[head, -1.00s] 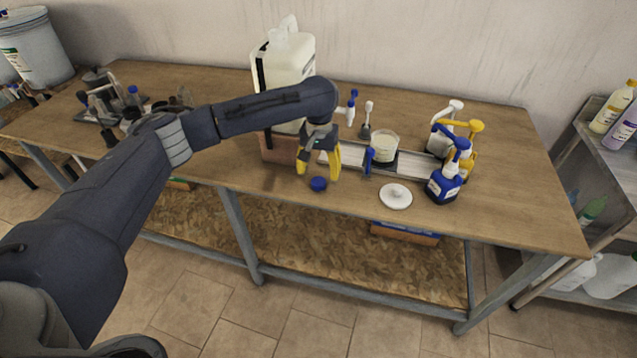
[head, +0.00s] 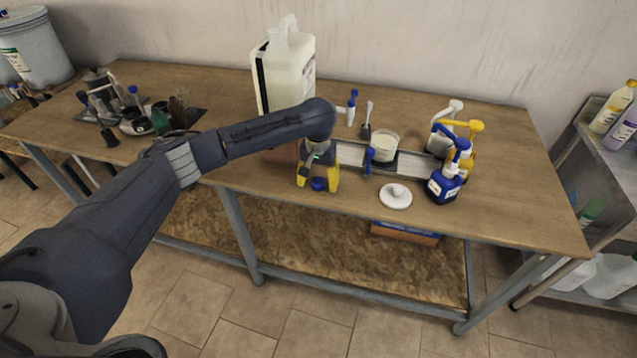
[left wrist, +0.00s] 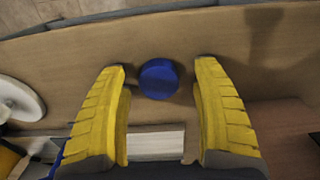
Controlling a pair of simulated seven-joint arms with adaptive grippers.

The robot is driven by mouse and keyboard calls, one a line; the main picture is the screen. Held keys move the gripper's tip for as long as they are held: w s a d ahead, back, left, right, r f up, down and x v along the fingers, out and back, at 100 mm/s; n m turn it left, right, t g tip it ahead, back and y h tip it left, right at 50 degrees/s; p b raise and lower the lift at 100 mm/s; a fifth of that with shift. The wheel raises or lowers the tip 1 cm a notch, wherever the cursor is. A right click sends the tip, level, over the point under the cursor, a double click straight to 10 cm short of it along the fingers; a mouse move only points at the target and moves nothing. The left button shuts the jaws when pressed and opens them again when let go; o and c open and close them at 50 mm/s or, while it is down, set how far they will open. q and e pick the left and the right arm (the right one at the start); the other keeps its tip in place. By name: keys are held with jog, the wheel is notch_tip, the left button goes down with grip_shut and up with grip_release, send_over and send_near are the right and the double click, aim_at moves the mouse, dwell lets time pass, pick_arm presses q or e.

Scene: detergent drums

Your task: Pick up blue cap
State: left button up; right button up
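The blue cap (head: 318,184) lies on the wooden table (head: 520,190) near its front edge. It also shows in the left wrist view (left wrist: 158,79) as a round blue disc. My left gripper (head: 318,184) has yellow fingers and points down over the cap. In the left wrist view its fingers (left wrist: 160,80) are open, one on each side of the cap, with a gap on both sides. The right gripper is not in view.
A white lid (head: 396,196) lies to the right. Pump bottles, such as a blue one (head: 444,185), stand farther right. A large white jug (head: 284,70) stands behind the arm. A glass jar (head: 384,146) stands on the grey rail. The table edge is close.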

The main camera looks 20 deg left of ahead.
pick_arm(q)
jog(key=c, duration=0.9)
jog(key=shift+c, duration=0.3)
jog(key=shift+r, duration=0.15)
